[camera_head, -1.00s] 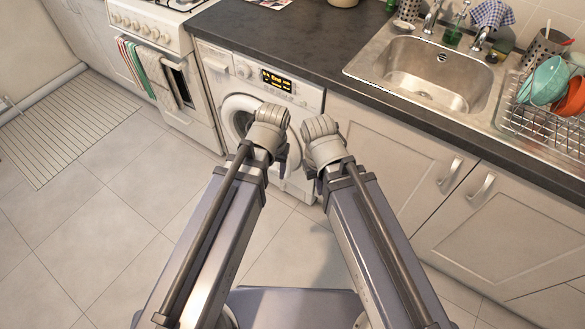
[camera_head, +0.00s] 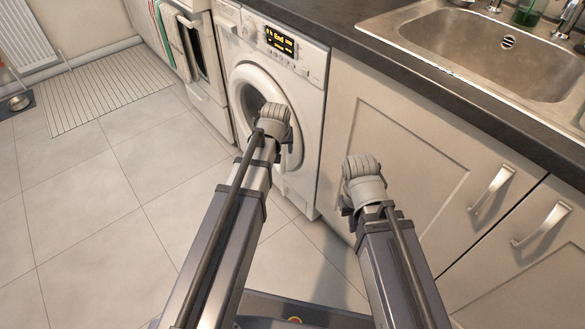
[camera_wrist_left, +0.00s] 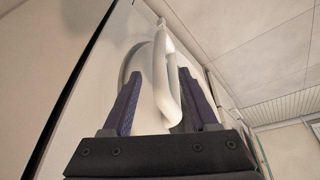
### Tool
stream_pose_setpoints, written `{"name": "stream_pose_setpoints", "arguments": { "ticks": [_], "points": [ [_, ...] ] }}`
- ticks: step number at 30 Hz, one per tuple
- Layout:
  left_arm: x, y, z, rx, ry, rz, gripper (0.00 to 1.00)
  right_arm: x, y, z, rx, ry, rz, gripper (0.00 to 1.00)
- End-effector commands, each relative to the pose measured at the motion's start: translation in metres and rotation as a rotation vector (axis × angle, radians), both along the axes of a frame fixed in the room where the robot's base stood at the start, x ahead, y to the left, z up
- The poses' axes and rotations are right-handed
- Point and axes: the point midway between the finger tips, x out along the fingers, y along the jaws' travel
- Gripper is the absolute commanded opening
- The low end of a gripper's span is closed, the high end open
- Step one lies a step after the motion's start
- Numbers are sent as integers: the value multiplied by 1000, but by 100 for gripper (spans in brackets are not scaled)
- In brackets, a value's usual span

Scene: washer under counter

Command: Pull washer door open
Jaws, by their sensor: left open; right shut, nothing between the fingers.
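The white washer (camera_head: 300,185) stands under the counter with its round door (camera_head: 241,78) on the front. The door looks shut, with its ring close against the front panel. My left gripper (camera_head: 274,122) is in front of the door's right side and covers part of it. In the left wrist view my left gripper (camera_wrist_left: 160,90) is open, with its dark fingers on either side of the white door rim (camera_wrist_left: 165,65). Contact cannot be told. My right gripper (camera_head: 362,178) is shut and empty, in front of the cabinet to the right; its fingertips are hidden.
A cabinet door (camera_head: 405,135) with a metal handle (camera_head: 492,188) is right of the washer. The dark counter (camera_head: 345,22) and sink (camera_head: 490,50) are above. An oven (camera_head: 203,75) stands to the left.

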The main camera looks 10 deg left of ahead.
Motion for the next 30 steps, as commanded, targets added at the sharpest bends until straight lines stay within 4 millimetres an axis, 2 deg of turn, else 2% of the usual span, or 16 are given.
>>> {"name": "stream_pose_setpoints", "arguments": {
  "ticks": [1,8,14,30],
  "points": [
    [3,2,-7,-1,-5,7,59,0,0,-7,0,0,1,0],
    [4,4,-6,-3,-11,12,59,0,0,-7,0,0,1,0],
    [7,4,-15,-3,-10,12,59,0,0,-16,1,0,1,0],
    [31,9,-74,-3,-10,12,59,0,1,-75,3,0,-5,0]
  ]
}}
